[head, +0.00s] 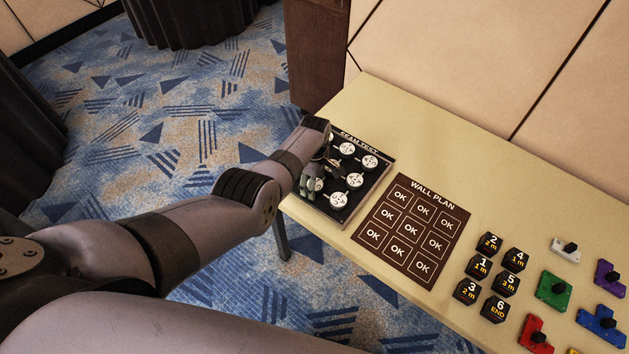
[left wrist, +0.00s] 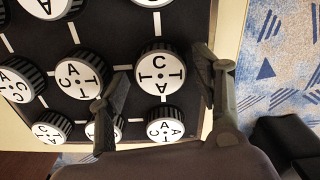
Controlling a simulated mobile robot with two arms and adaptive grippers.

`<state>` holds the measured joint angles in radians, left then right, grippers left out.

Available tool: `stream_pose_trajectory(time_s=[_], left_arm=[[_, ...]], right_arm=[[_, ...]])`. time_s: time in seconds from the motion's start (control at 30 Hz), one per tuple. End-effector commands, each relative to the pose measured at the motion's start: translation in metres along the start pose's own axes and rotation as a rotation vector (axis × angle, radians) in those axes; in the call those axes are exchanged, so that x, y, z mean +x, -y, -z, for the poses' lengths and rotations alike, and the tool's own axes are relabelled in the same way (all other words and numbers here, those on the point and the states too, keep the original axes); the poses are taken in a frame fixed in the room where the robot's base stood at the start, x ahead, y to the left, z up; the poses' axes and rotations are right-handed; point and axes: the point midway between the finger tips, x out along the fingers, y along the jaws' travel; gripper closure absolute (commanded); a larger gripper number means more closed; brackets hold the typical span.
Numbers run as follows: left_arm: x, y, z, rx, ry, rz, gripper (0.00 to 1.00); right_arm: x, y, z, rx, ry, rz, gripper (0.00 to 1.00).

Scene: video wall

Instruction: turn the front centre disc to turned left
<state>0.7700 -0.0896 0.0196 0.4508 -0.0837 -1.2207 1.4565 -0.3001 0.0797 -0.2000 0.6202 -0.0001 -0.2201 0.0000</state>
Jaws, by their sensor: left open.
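A black panel (head: 362,189) with several round white-topped discs lies at the left end of the table. In the left wrist view, the table's front edge is to the right, and the front centre disc (left wrist: 163,70) is in the middle of the right column. Its top bears the letters C, A and T, with C uppermost there. My left gripper (head: 320,173) is over the panel's front side and partly hides its discs. In the wrist view its open fingers (left wrist: 160,78) stand on either side of that disc; I cannot tell whether they touch it. My right gripper is out of view.
Other discs stand close by, such as a neighbour (left wrist: 165,125) below and another (left wrist: 82,72) to the left in the wrist view. A brown wall plan card (head: 413,229), black numbered tiles (head: 489,243) and coloured knobbed pieces (head: 554,290) lie farther right on the table (head: 470,190).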

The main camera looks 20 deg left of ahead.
Motion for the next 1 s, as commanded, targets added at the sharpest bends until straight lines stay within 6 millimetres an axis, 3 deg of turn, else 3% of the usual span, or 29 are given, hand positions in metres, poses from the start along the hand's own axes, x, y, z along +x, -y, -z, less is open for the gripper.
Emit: stream_pose_trajectory(time_s=[0.33,0.57,1.0], left_arm=[[0.0,0.001,0.0,0.0,0.001,0.002,0.37],[-0.013,0.0,0.0,0.0,0.001,0.0,0.37],[-0.082,-0.001,-0.001,-0.001,0.001,-0.004,0.37]], right_arm=[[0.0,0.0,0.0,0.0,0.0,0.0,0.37],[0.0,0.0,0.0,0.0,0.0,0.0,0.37],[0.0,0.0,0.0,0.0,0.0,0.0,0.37]])
